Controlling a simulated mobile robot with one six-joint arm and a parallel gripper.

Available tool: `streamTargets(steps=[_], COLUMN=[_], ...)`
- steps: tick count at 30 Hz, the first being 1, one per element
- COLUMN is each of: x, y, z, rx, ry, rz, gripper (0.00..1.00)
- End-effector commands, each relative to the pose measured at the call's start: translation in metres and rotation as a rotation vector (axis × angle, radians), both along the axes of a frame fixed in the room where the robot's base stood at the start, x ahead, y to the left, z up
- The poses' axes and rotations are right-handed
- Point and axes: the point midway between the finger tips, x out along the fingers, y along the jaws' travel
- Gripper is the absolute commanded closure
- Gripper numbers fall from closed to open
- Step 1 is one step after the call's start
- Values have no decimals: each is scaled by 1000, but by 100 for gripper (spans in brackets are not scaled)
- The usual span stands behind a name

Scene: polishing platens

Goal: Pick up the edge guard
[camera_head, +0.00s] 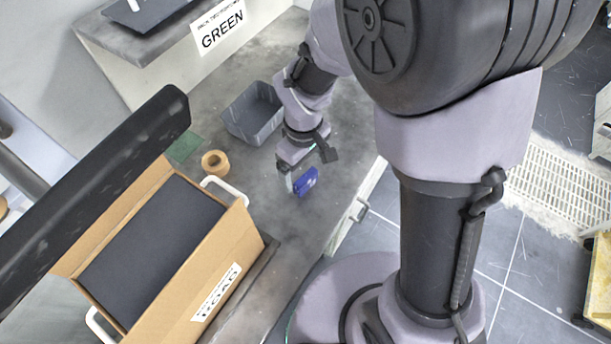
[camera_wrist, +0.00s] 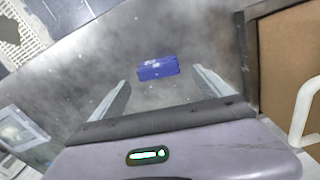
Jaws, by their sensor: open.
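A small blue block with pale marks, which I take to be the edge guard (camera_head: 307,181), lies on the grey worktop near its front edge. In the wrist view the blue block (camera_wrist: 158,68) appears level with or just beyond the fingertips, in the gap between them. My gripper (camera_wrist: 161,77) is open, one finger on each side of that gap, and nothing is held. In the head view my gripper (camera_head: 292,183) is right beside the block, partly hidden by my wrist. I cannot tell whether a finger touches it.
A cardboard box (camera_head: 247,246) with dark contents and white handles stands to the left on the worktop (camera_head: 335,190). A tape roll (camera_head: 215,163), a green patch (camera_head: 184,147) and a grey bin (camera_head: 232,124) are behind. A sign reading GREEN (camera_head: 221,28) hangs at the back.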

Motion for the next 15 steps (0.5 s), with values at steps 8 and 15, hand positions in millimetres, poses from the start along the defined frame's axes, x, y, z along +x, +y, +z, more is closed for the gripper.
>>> streamTargets(steps=[8,15], x=[-3,-3], y=[-5,-5], z=[-43,-41], rx=[-1,0], ry=[1,0], rz=[1,0], gripper=[11,34])
